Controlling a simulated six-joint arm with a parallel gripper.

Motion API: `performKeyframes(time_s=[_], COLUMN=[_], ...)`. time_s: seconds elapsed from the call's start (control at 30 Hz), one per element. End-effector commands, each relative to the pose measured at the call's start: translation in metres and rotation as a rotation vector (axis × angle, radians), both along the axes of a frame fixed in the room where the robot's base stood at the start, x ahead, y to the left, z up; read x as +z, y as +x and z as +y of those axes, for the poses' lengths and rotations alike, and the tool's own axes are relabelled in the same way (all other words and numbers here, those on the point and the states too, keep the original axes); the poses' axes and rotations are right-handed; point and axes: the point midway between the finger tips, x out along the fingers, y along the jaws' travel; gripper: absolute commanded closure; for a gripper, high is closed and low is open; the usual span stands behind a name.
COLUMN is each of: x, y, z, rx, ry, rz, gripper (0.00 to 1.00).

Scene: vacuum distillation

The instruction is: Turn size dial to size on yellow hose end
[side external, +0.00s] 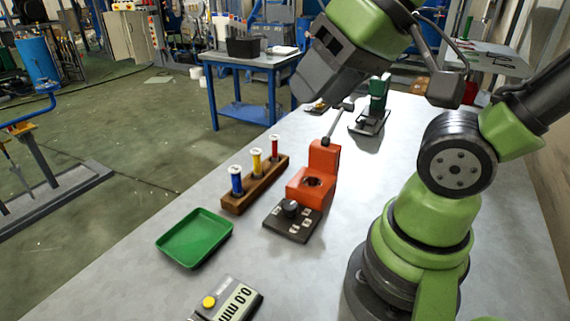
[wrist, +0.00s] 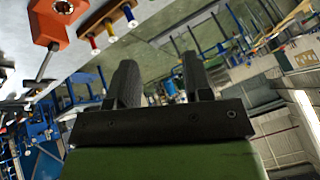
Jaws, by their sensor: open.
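The size dial (side external: 291,208) is a black knob on a dark plate with small pale labels, in front of the orange tool (side external: 318,180). The labels are too small to read. The yellow hose end (side external: 257,162) stands upright in the wooden rack (side external: 239,200) between a blue one (side external: 237,182) and a red one (side external: 274,148). In the wrist view, the yellow hose end (wrist: 109,28) and part of the orange tool (wrist: 40,22) show at the upper left. My gripper (wrist: 158,72) is open and empty, raised above the table, away from the dial.
A green tray (side external: 195,238) lies left of the dial plate. A gauge (side external: 228,299) reading 0.0 mm, with a yellow button, lies at the front. A green device (side external: 377,100) stands farther back. The tool's lever (side external: 333,122) sticks up. The table between tray and gauge is clear.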

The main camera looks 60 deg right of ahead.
Motion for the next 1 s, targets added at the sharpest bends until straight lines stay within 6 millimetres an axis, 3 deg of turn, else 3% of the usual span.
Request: performKeyframes(time_s=[0.17, 0.43, 0.6, 0.7, 1.0], x=[-0.027, -0.099, -0.148, -0.168, -0.196], y=[0.034, 0.078, 0.087, 0.087, 0.086], z=[-0.018, -0.055, -0.073, -0.079, -0.082], rx=[0.166, 0.570, 0.816, 0.913, 0.990], ry=[-0.172, -0.382, -0.428, -0.435, -0.437], rz=[0.123, 0.333, 0.422, 0.449, 0.466], gripper=[0.54, 0.54, 0.54, 0.54, 0.54])
